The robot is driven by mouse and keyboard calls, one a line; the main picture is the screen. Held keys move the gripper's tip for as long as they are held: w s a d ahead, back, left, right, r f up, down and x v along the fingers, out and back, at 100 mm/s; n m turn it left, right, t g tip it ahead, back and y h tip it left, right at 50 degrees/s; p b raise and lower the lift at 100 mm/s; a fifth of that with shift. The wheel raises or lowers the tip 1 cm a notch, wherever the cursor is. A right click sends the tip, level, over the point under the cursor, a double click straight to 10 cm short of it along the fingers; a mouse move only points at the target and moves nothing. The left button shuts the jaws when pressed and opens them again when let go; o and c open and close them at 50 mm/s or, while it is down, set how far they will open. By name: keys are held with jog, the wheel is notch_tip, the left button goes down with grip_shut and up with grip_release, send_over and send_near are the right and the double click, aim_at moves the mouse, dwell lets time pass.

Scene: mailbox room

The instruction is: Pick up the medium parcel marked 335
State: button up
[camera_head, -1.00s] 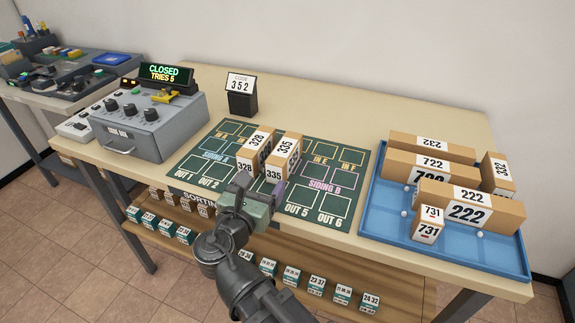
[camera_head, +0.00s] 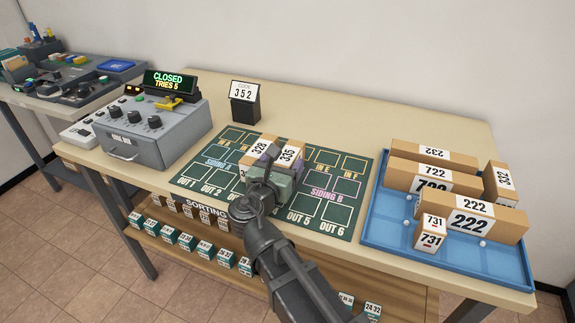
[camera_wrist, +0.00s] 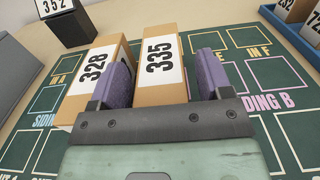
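The parcel marked 335 (camera_head: 289,154) stands on the green sorting mat (camera_head: 341,213), close to the right of the parcel marked 328 (camera_head: 259,150). In the wrist view parcel 335 (camera_wrist: 159,62) lies between the two purple finger pads of my gripper (camera_wrist: 166,78). The left pad sits in the narrow space between the two parcels. A gap shows between parcel 335 and the right pad, so the gripper is open around it.
A blue tray (camera_head: 380,228) at the right holds parcels marked 232, 722, 222, 332 and 731. A grey code box (camera_head: 150,133) reading CLOSED, TRIES 5 stands at the left. A black stand (camera_head: 244,108) shows code 352 behind the mat. The mat's right side is clear.

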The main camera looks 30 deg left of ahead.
jog(key=c, duration=1)
jog(key=shift+o, duration=0.2)
notch_tip(320, 180, up, 20)
jog(key=p, duration=2)
